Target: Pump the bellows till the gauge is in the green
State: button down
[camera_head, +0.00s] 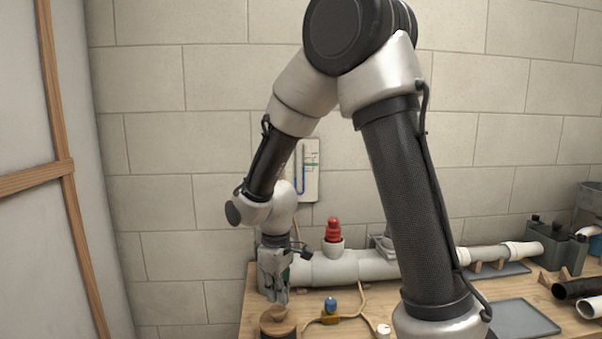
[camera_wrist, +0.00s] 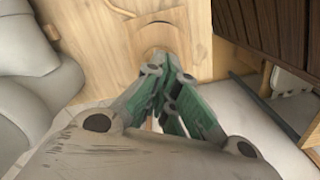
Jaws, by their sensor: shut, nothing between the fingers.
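My gripper (camera_head: 275,298) points down at the left front of the bench, fingers together with nothing between them. Its tips are just above, or touching, a round wooden-topped piece with a dark side (camera_head: 278,321), which looks like the bellows; I cannot tell whether they touch. In the wrist view my gripper's closed green fingers (camera_wrist: 165,70) point toward a round wooden disc (camera_wrist: 158,38). The gauge looks like the white wall panel with a blue-filled tube (camera_head: 307,170), partly behind my arm. Its level against any green mark is too small to read.
A thick pale pipe (camera_head: 345,267) with a red-topped fitting (camera_head: 333,230) runs behind the gripper. A blue-knobbed valve (camera_head: 330,304) and tan hose (camera_head: 362,300) lie to its right. A grey tray (camera_head: 515,318) and black pipes (camera_head: 575,289) are farther right.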

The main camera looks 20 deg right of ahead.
aim_at(278, 309)
jog(key=shift+f, duration=2.2)
jog(key=shift+r, duration=2.25)
